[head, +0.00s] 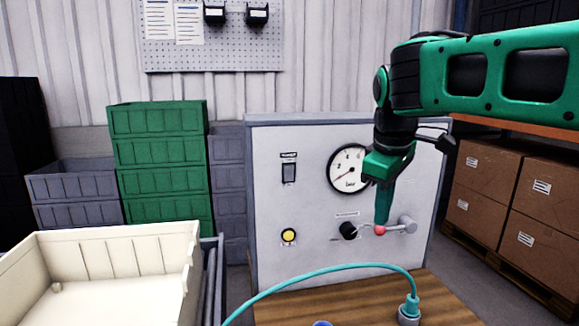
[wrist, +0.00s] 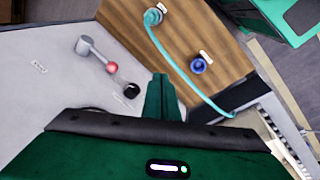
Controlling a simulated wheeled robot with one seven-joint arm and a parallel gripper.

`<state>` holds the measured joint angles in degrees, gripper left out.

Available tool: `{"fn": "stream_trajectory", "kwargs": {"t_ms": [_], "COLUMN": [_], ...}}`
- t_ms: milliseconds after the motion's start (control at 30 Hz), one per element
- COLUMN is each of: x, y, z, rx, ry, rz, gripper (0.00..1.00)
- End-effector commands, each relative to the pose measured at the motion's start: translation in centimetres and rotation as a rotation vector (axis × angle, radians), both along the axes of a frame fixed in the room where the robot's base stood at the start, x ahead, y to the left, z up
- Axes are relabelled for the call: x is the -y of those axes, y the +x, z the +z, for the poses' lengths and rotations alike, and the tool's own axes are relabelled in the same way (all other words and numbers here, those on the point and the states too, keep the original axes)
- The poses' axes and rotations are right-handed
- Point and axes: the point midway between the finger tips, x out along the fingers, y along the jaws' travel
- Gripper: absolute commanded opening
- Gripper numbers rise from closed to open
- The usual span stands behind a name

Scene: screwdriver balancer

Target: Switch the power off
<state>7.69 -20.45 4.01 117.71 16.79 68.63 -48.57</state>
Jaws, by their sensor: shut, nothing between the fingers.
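The power switch (head: 288,173) is a dark rocker in a pale frame under a small black label, on the upper left of the light grey panel (head: 275,210). I cannot tell which way it is tipped. A yellow round lamp or button (head: 288,236) sits below it. My gripper (head: 383,214) points down in front of the panel's right half, to the right of the switch and apart from it. Its fingers are together and empty; they show in the wrist view (wrist: 160,95) too. The switch is not visible in the wrist view.
The panel also carries a round gauge (head: 346,170), partly behind my gripper, a black knob (head: 348,231) and a red-balled lever (head: 380,230). A teal hose (head: 330,267) arches over the wooden top (head: 445,300). A cream bin (head: 110,250) stands front left.

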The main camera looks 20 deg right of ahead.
Motion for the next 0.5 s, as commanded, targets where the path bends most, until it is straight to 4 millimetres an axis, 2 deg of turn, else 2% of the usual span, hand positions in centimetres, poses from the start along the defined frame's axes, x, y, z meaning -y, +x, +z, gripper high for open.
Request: {"fn": "stream_trajectory", "kwargs": {"t_ms": [33, 200, 400, 500], "x": [-1.3, -6.2, -11.6, -13.4], "y": [1.5, 5.5, 8.1, 8.6], "z": [1.7, 7.2, 12.2, 13.8], "rx": [0.011, 0.048, 0.085, 0.099], "ry": [-0.021, -0.096, -0.168, -0.192], "rz": [0.093, 0.428, 0.746, 0.847], "gripper": [0.0, 0.0, 0.0, 0.0]}}
